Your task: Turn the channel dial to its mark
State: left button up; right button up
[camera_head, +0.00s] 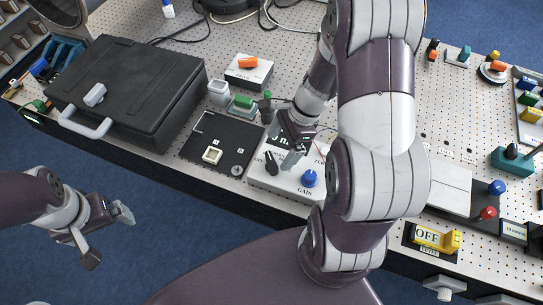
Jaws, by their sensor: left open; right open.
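A pale instrument box (285,183) stands near the table's front edge, with a blue knob (309,178) labelled GAIN. A black pointer dial (271,163) sits on its left part; the lettering near it is too small and covered to confirm that it is the channel dial. I cannot make out its mark. My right gripper (285,147) is open above the box, just behind and to the right of the black dial, and hides part of the panel and display. I cannot tell whether it touches anything. My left gripper (107,237) is open and empty, in front of the table over the blue floor.
A black case (130,85) fills the table's left part. A dark board (212,155) lies left of the box. A box with an orange switch (248,70) stands behind. A yellow OFF switch (437,238) is at the front right. My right arm covers the table's middle.

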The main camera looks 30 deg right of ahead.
aim_at(271, 160)
jog(key=x, duration=0.5)
jog(key=shift+f, duration=0.2)
jog(key=c, duration=1)
jog(key=shift+c, duration=0.2)
jog(key=shift+r+n, duration=0.1)
jog(key=shift+n, duration=0.3)
jog(key=n+g+p, duration=0.1)
jog(key=n, duration=0.2)
jog(key=shift+w+a+g, duration=0.1)
jog(key=shift+g, duration=0.2)
jog(key=shift+w+n+g+h+p, duration=0.15)
jog(key=shift+n+g+p, duration=0.3)
jog(key=shift+n, duration=0.6)
jog(key=shift+n+g+h+p, duration=0.2)
jog(key=shift+n+p, duration=0.3)
jog(key=shift+n, duration=0.55)
